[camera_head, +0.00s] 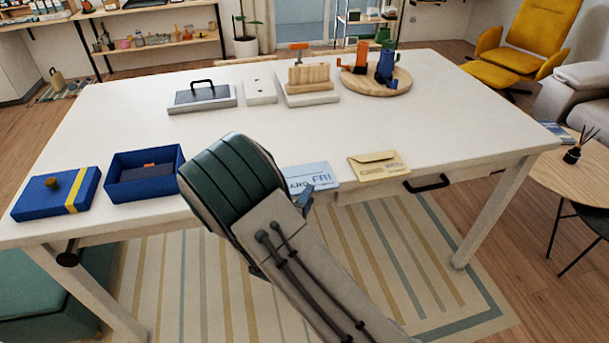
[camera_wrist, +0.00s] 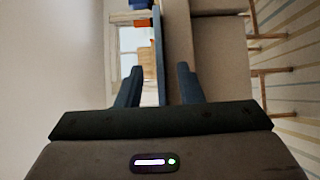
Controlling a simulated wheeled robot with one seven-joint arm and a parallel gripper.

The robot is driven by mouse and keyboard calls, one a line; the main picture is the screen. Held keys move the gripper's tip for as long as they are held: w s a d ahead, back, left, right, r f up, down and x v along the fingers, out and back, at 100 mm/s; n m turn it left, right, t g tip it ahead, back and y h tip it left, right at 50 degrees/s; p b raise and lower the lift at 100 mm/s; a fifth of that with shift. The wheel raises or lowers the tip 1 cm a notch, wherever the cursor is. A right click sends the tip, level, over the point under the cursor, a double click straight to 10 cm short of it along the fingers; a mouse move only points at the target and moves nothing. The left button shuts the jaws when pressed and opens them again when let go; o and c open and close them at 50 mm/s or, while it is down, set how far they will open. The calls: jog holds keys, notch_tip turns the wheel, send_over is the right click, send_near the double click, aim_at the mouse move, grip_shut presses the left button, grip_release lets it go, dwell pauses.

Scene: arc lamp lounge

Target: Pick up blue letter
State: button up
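My gripper (camera_head: 304,197) is at the letter's near side by the table edge, mostly hidden by my own wrist. In the wrist view my gripper (camera_wrist: 160,68) has its two blue fingers apart. A thin blue strip, which looks like the letter (camera_wrist: 158,50) seen edge-on, runs between them with a visible gap to the right finger; contact on the left is unclear.
A yellow letter (camera_head: 379,166) lies to the right on the white table (camera_head: 300,125). An open blue box (camera_head: 118,187) and its lid (camera_head: 50,198) are at the left. A grey handled block (camera_head: 202,97) and a round wooden tray (camera_head: 402,87) stand farther back. The table middle is clear.

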jog(key=shift+w+d, duration=0.3)
jog(key=shift+w, duration=0.35)
grip_shut()
jog(key=shift+r, duration=0.15)
jog(key=s+d+r+b, duration=0.6)
jog(key=s+r+b, duration=0.4)
jog(key=shift+r+b, duration=0.2)
jog(key=shift+b, duration=0.1)
